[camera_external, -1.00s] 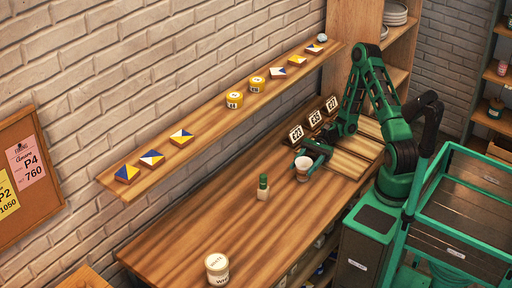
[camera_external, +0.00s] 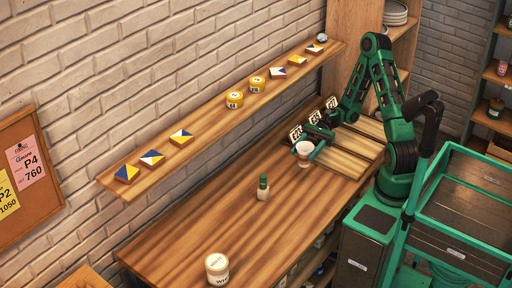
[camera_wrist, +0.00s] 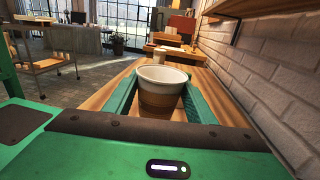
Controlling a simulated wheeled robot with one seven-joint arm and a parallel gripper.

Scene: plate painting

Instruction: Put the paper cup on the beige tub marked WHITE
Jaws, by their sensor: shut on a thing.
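The paper cup (camera_external: 304,152), white-rimmed with a brown band, is upright between the fingers of my gripper (camera_external: 313,150). It also shows in the wrist view (camera_wrist: 160,92), with a green finger on each side. My gripper is shut on it and holds it a little above the table. The beige tub marked WHITE (camera_external: 217,270) stands at the near left end of the table, well away from the gripper. Its lid faces up and nothing is on it.
A bottle with a green cap (camera_external: 263,188) stands on the table (camera_external: 190,238) between the cup and the tub. Price cards (camera_external: 314,116) and wooden boards (camera_external: 345,162) are beside my gripper. A wall shelf (camera_external: 210,130) holds yellow tubs (camera_external: 234,100) and tiles. The table around the bottle is clear.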

